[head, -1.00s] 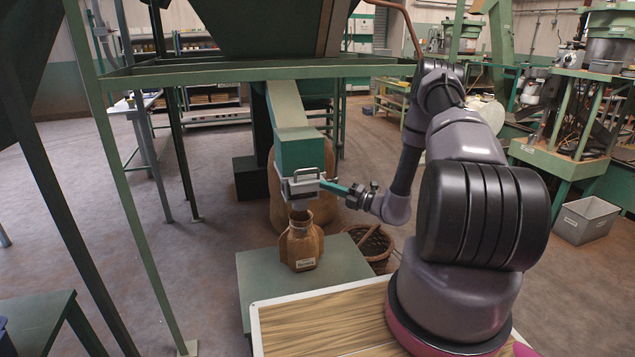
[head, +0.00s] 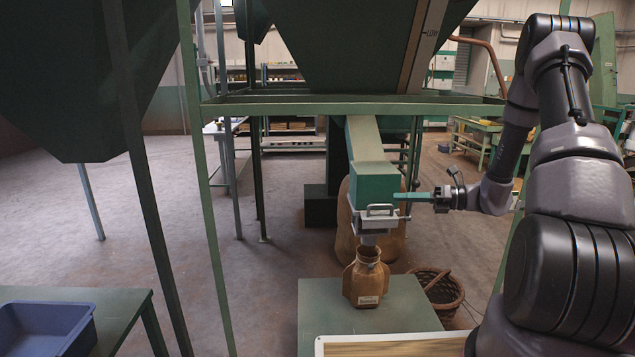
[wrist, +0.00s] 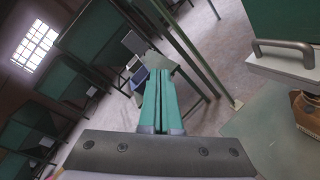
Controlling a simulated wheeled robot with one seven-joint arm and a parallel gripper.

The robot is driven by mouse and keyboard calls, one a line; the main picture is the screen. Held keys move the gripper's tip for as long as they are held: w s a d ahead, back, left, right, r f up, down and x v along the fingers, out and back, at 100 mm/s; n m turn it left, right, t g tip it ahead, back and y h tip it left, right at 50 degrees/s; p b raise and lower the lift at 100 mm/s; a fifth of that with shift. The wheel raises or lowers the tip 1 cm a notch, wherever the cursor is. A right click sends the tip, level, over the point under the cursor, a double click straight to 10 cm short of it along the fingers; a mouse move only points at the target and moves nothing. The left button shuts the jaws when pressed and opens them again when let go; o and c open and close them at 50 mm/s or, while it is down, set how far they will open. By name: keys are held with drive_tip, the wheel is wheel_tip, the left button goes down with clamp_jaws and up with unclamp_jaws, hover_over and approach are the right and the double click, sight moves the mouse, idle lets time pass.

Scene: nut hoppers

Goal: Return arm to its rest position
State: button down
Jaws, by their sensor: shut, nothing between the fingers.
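My arm (head: 573,160) reaches in from the right of the head view, with the forearm bent down and to the left. My gripper (head: 400,197) has green fingers that point left, in front of the green hopper spout (head: 365,184). In the wrist view the two fingers (wrist: 158,84) lie side by side, shut with nothing between them. The slide gate's handle (head: 380,210) is just below and left of the fingertips; it also shows at the right of the wrist view (wrist: 284,46). The gripper is apart from it there.
An open brown bag (head: 366,281) stands under the spout on a green table (head: 400,305). A wicker basket (head: 437,288) is on the floor at its right. A blue bin (head: 42,328) sits on a table at lower left. Green frame posts (head: 205,190) stand left of the hopper.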

drive_tip(key=s+a+r+n+g+h, duration=0.2)
drive_tip(key=s+r+n+h, duration=0.1)
drive_tip(key=s+r+n, duration=0.35)
drive_tip(key=s+a+r+n+g+h, duration=0.3)
drive_tip(key=s+r+n+h, duration=0.15)
drive_tip(key=r+n, duration=0.25)
drive_tip(key=s+d+r+n+t+h, duration=0.2)
drive_tip(key=s+r+n+t+h, duration=0.1)
drive_tip(key=s+r+n, duration=0.3)
drive_tip(key=s+d+r+n+t+h, duration=0.2)
drive_tip(key=s+r+n+t+h, duration=0.1)
drive_tip(key=s+r+n, duration=0.3)
drive_tip(key=shift+s+d+r+n+t+h, duration=0.5)
drive_tip(key=shift+s+t, duration=0.4)
drive_tip(key=shift+s, duration=0.35)
